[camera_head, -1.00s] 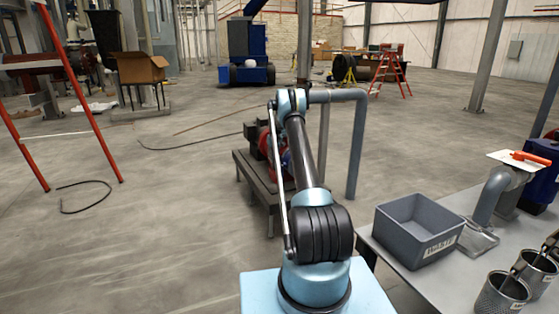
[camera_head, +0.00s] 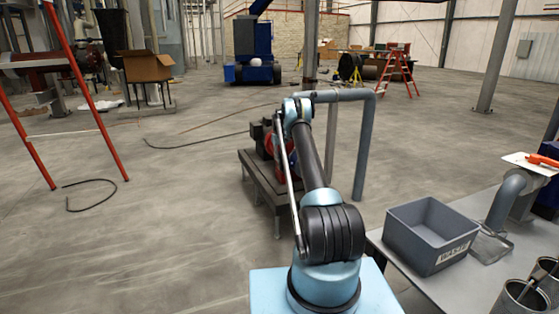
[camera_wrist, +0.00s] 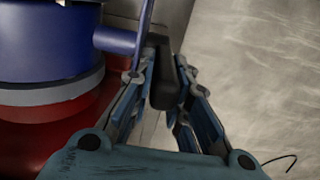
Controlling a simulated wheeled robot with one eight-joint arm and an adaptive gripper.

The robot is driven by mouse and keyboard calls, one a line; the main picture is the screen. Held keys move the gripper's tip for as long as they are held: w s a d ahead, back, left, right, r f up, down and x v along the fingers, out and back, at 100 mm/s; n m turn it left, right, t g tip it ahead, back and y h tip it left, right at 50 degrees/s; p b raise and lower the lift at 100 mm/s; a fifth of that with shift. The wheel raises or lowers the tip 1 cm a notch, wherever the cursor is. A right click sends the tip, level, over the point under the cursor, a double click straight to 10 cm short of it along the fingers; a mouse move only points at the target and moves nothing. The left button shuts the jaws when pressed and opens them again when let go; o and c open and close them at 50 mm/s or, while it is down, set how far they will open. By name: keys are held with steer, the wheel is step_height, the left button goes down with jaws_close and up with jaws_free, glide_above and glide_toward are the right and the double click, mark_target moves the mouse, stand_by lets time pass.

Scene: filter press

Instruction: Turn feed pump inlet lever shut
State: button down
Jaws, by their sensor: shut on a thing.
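The feed pump, with red (camera_head: 268,143) and blue parts, sits on a dark stand in the middle of the head view, partly behind my arm. In the wrist view its blue body (camera_wrist: 45,40) and red base (camera_wrist: 45,125) fill the left side. A dark, upright bar-like piece, seemingly the inlet lever (camera_wrist: 161,82), lies between the fingers of my gripper (camera_wrist: 168,76). The fingers are closed in on it from both sides. A thin bluish strip (camera_wrist: 145,25) rises beside the left finger. The lever's pivot is hidden, and its angle is unclear. My arm hides lever and gripper in the head view.
A grey pipe (camera_head: 363,150) drops to the floor right of the pump. At right, a table (camera_head: 460,290) holds a grey waste bin (camera_head: 432,237) and metal cups. An orange ladder (camera_head: 400,75) stands farther back. Floor left of the pump is open, with a loose cable (camera_head: 95,182).

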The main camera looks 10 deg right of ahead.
steer(key=c, duration=1.6)
jaws_free()
steer(key=shift+w+d, duration=0.1)
steer(key=shift+w, duration=0.05)
steer(key=shift+c, duration=0.2)
steer(key=shift+o, duration=0.6)
step_height(320, 180, up, 12)
steer(key=shift+f, duration=0.1)
